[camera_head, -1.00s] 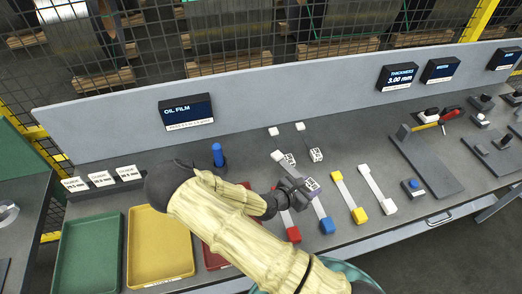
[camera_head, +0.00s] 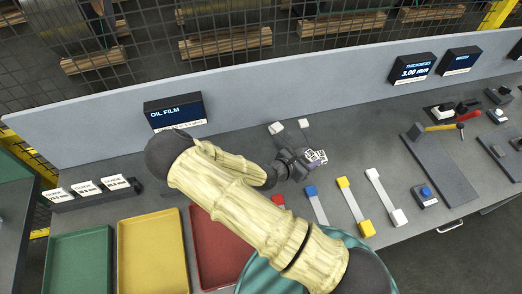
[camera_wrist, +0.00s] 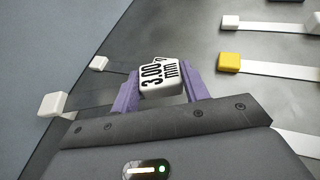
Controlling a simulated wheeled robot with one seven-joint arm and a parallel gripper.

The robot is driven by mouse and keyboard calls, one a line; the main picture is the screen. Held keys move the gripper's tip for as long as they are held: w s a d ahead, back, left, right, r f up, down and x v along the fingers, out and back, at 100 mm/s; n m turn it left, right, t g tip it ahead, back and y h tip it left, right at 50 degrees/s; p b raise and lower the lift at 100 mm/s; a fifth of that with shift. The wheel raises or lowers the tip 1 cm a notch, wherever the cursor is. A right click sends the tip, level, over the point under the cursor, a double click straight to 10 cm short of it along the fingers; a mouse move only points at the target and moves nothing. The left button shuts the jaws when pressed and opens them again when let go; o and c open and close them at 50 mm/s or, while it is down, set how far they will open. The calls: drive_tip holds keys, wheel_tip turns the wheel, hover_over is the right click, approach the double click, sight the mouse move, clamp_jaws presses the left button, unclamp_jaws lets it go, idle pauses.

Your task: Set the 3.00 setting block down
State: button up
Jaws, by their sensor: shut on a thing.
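My gripper (camera_head: 308,160) is shut on the 3.00 setting block, a small white block with black print (camera_head: 317,157). In the wrist view the block (camera_wrist: 160,77) sits between the two purple fingers (camera_wrist: 160,92), and its "3.00 mm" label faces the camera. The block is over the bench top, close to two thin strips with white end blocks (camera_head: 276,128) (camera_head: 303,123). These end blocks also show in the wrist view (camera_wrist: 52,104) (camera_wrist: 98,63). The near parts of both strips are hidden by my gripper. I cannot tell whether the held block touches anything below.
Strips with blue (camera_head: 310,190), yellow (camera_head: 343,183) and white (camera_head: 372,174) ends lie to the right; a red end (camera_head: 278,201) shows beside my arm. Green (camera_head: 75,262), yellow (camera_head: 152,255) and red (camera_head: 215,240) trays stand at left. A grey panel (camera_head: 300,106) runs behind.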

drive_tip(key=shift+s, duration=0.1)
drive_tip(key=a, duration=0.2)
drive_tip(key=a+r, duration=0.1)
drive_tip(key=a, duration=0.1)
drive_tip(key=w+a+r+p, duration=0.1)
drive_tip(key=a, duration=0.1)
drive_tip(key=shift+a, duration=0.4)
drive_tip(key=s+a, duration=0.2)
drive_tip(key=a, duration=0.7)
drive_tip(key=shift+s+r+p, duration=0.2)
drive_tip(key=shift+r+p, duration=0.1)
drive_tip(key=shift+p, duration=0.05)
drive_tip(key=shift+w, duration=0.1)
drive_tip(key=shift+a, duration=0.1)
